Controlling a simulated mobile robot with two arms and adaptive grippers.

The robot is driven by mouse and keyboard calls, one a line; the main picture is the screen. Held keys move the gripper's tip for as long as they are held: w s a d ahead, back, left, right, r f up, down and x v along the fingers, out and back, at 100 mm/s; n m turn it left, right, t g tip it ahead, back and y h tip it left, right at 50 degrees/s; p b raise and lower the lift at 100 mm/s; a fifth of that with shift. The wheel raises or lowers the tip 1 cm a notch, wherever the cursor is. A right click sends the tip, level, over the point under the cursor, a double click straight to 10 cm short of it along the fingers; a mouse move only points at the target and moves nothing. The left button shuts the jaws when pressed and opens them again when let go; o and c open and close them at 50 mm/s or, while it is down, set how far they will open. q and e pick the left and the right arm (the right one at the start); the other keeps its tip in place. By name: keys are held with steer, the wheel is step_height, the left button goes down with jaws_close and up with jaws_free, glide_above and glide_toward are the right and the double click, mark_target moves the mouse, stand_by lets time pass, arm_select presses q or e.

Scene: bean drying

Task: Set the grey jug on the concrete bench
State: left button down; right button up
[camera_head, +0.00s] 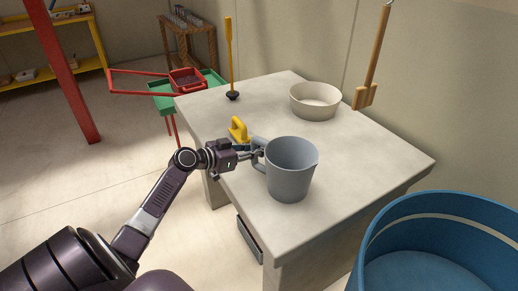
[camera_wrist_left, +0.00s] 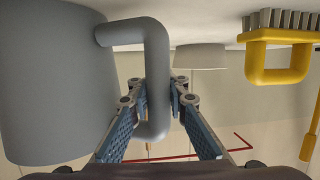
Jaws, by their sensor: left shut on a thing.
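The grey jug (camera_head: 291,170) is upright at the front part of the concrete bench (camera_head: 350,165) in the head view. I cannot tell for sure whether its base touches the bench top. My left gripper (camera_head: 258,154) comes in from the left and is shut on the jug's handle. In the left wrist view the jug body (camera_wrist_left: 50,80) fills the left side, and its handle (camera_wrist_left: 157,80) runs down between the two fingers of the gripper (camera_wrist_left: 158,105). The view is upside down. My right gripper is not in view.
On the bench are a yellow-handled brush (camera_head: 238,130), a pale bowl (camera_head: 315,101) and a yellow-handled plunger-like tool (camera_head: 231,70). A wooden paddle (camera_head: 370,70) hangs at the right. A blue tub (camera_head: 440,245) stands front right. A red-handled tray (camera_head: 187,79) is behind left.

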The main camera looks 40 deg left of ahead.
arm_select(q)
steer(key=shift+f, duration=0.1)
steer(key=c, duration=1.8)
jaws_free()
